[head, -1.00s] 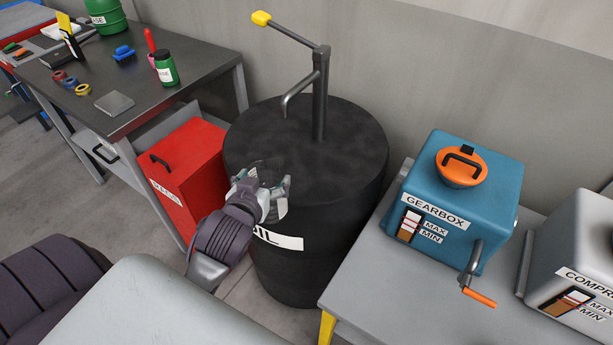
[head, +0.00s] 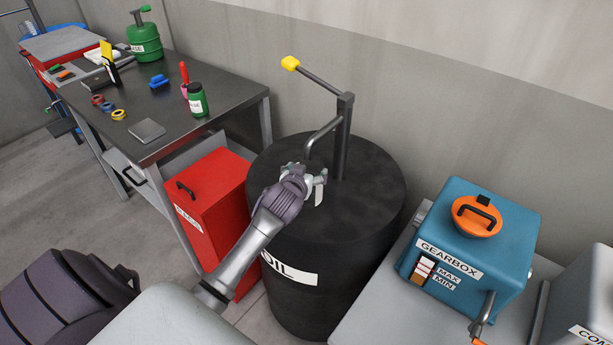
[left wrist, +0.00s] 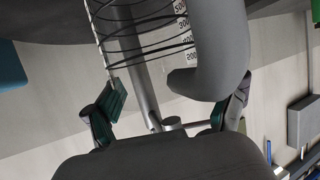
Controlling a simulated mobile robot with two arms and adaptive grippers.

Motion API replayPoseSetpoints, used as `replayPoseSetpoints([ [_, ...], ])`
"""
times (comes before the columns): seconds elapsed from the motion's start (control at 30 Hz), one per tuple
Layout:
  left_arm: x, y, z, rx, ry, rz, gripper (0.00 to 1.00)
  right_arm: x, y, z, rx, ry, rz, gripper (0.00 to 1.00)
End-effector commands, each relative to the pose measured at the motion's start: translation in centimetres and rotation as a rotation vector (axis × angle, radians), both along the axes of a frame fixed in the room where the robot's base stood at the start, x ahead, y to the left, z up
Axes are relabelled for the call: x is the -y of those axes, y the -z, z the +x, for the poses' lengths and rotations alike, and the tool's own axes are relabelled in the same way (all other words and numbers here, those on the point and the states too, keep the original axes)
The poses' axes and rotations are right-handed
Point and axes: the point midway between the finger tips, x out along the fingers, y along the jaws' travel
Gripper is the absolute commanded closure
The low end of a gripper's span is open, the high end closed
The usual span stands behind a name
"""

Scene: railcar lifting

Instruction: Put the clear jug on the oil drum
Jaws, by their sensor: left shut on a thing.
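The oil drum (head: 350,215) is a black barrel with a white OIL label and a hand pump on top. My left gripper (head: 314,183) is over the left part of its lid, under the pump spout (head: 322,133). It is shut on the clear jug, whose rings and number marks (left wrist: 184,25) show between and beyond the fingers (left wrist: 170,108) in the left wrist view. In the head view the jug is nearly invisible behind the hand. I cannot tell whether its base touches the lid. My right gripper is not in view.
A red bin (head: 212,205) stands left of the drum, beside a dark workbench (head: 185,122) with a green bottle and tools. At the right, a grey table (head: 375,312) holds the blue gearbox (head: 470,245). The pump's post (head: 343,140) rises close behind the hand.

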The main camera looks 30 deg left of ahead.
Motion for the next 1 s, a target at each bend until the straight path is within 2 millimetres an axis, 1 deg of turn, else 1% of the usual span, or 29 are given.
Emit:
replayPoseSetpoints([
  [0.03, 0.1, 0.8, -0.1, -0.007, 0.000, -0.001, 0.70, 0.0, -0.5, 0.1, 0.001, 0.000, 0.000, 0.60],
  [0.1, 0.1, 1.8, -0.1, -0.006, 0.000, -0.001, 0.70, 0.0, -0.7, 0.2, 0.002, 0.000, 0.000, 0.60],
  [0.2, 0.1, 2.6, -0.1, -0.003, 0.001, 0.000, 0.70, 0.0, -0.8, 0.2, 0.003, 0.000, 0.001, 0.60],
  [0.47, 0.1, 2.8, -0.1, -0.002, 0.001, 0.000, 0.70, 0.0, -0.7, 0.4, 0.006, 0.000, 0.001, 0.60],
  [0.57, 0.1, 3.1, -0.1, -0.002, 0.001, -0.001, 0.70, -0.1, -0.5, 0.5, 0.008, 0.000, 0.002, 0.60],
  [0.6, 0.1, 3.0, -0.1, -0.003, 0.001, -0.001, 0.07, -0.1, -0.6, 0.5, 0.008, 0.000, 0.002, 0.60],
  [0.63, 0.1, 3.0, -0.1, -0.003, 0.001, -0.001, 0.02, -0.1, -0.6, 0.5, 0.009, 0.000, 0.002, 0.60],
  [0.67, 0.1, 3.0, -0.1, -0.003, 0.001, -0.001, 0.00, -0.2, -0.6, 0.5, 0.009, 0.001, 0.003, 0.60],
  [1.0, 0.1, 2.8, -0.1, -0.002, 0.001, 0.000, 0.00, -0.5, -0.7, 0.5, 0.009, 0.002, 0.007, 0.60],
])
